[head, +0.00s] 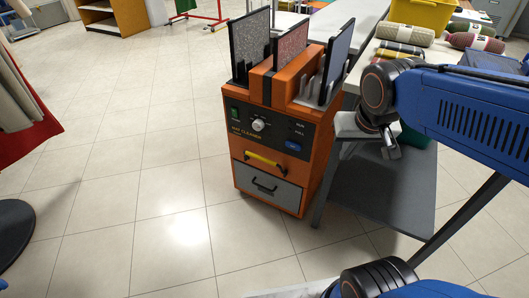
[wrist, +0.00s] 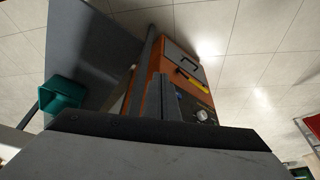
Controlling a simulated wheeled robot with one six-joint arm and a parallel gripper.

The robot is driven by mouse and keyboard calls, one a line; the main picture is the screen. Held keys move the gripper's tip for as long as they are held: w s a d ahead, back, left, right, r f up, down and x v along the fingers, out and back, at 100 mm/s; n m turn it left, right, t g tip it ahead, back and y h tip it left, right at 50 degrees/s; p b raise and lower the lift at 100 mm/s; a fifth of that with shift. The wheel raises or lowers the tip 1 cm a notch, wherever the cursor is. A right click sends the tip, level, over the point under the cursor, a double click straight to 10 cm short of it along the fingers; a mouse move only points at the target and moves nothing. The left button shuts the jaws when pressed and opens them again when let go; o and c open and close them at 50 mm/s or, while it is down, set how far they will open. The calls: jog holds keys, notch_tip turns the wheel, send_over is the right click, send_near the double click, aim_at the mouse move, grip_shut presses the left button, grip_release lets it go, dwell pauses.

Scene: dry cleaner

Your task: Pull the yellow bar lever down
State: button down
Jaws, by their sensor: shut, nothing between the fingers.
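The yellow bar lever (head: 267,162) lies across the front of an orange machine (head: 313,150), below its dark control panel and above a grey drawer. The bar has dark end mounts. My gripper (head: 388,148) is to the right of the machine in the head view, apart from the lever.
The panel (head: 270,134) has a pale knob (head: 258,125) and a blue button (head: 292,146). The grey drawer (head: 266,187) has a black handle. A grey table with a lower shelf (head: 378,195) stands right of the machine, with a teal bin (wrist: 62,95). Tiled floor ahead is clear.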

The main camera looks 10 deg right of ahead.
jog(key=w+a+f+m, duration=0.2)
jog(key=w+a, duration=0.1)
jog(key=w, duration=0.7)
jog(key=w+a+f+m+h, duration=0.1)
jog(key=w+a+f+m, duration=0.1)
jog(key=w+a+f, duration=0.5)
jog(key=w+a+f+m+g, duration=0.1)
jog(key=w+a+f+m, duration=0.1)
jog(key=w+a+f, duration=0.6)
jog(key=w+f, duration=0.2)
jog(key=w, duration=0.3)
jog(key=shift+a+h, duration=0.2)
jog(key=shift+h, duration=0.2)
jog(key=shift+w+f, duration=0.1)
jog(key=shift+f, duration=0.05)
jog(key=x, duration=1)
